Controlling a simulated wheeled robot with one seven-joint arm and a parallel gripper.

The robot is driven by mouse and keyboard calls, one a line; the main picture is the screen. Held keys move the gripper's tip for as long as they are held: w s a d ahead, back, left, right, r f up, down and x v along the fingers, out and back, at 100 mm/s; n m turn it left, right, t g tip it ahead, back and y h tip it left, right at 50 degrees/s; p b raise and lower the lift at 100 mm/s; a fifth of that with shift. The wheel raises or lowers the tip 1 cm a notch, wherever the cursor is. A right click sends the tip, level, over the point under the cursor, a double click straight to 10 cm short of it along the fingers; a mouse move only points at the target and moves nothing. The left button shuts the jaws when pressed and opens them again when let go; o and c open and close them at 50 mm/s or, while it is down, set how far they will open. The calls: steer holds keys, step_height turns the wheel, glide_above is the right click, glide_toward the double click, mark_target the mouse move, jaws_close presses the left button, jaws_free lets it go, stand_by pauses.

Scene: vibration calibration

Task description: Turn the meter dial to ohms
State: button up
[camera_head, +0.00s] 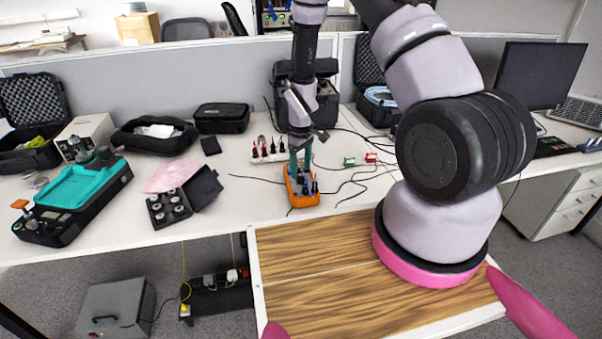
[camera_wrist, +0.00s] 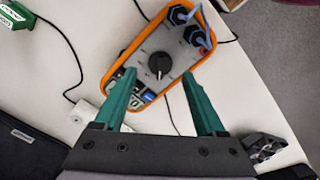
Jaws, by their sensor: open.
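The orange-rimmed meter (camera_head: 302,197) lies on the white desk near its front edge. In the wrist view the meter (camera_wrist: 183,58) shows a grey face with a round black dial (camera_wrist: 159,66) in its middle. Two plugs with blue leads (camera_wrist: 186,22) sit at its upper end. Its dial markings are too small to read. My gripper (camera_wrist: 166,85) is open, its two green fingers reaching over the meter's lower part, one on each side of the dial and apart from it. In the head view my gripper (camera_head: 300,157) is above the meter and hides part of it.
A rack with red and black probes (camera_head: 267,149) stands behind the meter. Black cables and small green and red clip boards (camera_head: 371,157) lie to its right. An open case with weights (camera_head: 170,205) and a teal-topped device (camera_head: 75,190) are to the left.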

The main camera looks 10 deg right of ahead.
mark_target(301, 179)
steer(key=shift+f, duration=1.25)
jaws_close()
steer(key=shift+m, duration=0.3)
steer(key=m, duration=0.3)
steer(key=shift+m, duration=2)
